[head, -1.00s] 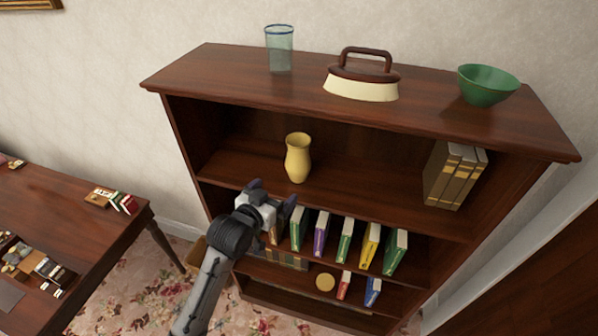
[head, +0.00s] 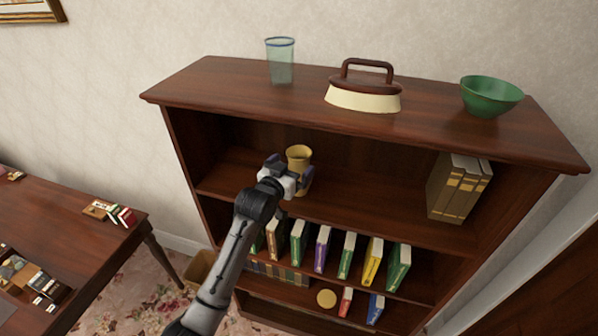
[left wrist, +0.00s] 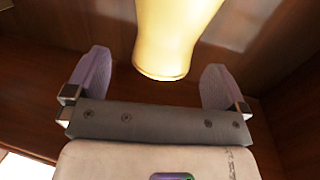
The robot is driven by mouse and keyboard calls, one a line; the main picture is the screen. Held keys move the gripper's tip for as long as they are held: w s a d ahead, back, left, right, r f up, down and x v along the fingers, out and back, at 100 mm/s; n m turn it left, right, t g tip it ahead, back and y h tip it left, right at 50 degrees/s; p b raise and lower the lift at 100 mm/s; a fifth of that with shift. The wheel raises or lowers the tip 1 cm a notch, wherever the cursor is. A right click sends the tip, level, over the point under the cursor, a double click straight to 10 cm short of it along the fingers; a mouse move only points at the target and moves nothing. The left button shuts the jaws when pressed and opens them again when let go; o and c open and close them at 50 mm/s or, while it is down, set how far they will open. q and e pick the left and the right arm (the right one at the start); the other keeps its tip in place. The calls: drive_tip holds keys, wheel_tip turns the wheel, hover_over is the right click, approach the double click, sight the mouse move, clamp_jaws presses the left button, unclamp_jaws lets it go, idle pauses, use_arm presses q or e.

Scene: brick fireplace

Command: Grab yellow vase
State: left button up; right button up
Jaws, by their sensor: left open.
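The yellow vase (head: 299,156) stands on the upper inner shelf of the brown bookcase, left of the middle. My left gripper (head: 290,170) is in front of it and hides its lower part in the head view. In the left wrist view the vase (left wrist: 172,38) shows between the two spread purple-grey fingers of the gripper (left wrist: 157,80). A gap shows on both sides of the vase, and neither finger appears to touch it. The gripper is open and holds nothing. My right gripper is not in view.
A glass (head: 280,60), an iron (head: 363,97) and a green bowl (head: 490,96) stand on the bookcase top (head: 225,85). Thick books (head: 458,187) stand at the shelf's right, with several coloured books (head: 348,255) below. The middle of the vase's shelf is clear.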

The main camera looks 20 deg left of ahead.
sight(299, 157)
use_arm(q)
drive_tip(key=w, duration=0.3)
drive_tip(key=shift+w+p, duration=0.25)
drive_tip(key=shift+p, duration=0.05)
drive_tip(key=shift+w+d+f, duration=0.15)
drive_tip(key=shift+w, duration=0.7)
drive_tip(key=shift+c, duration=0.2)
drive_tip(key=c, duration=1.3)
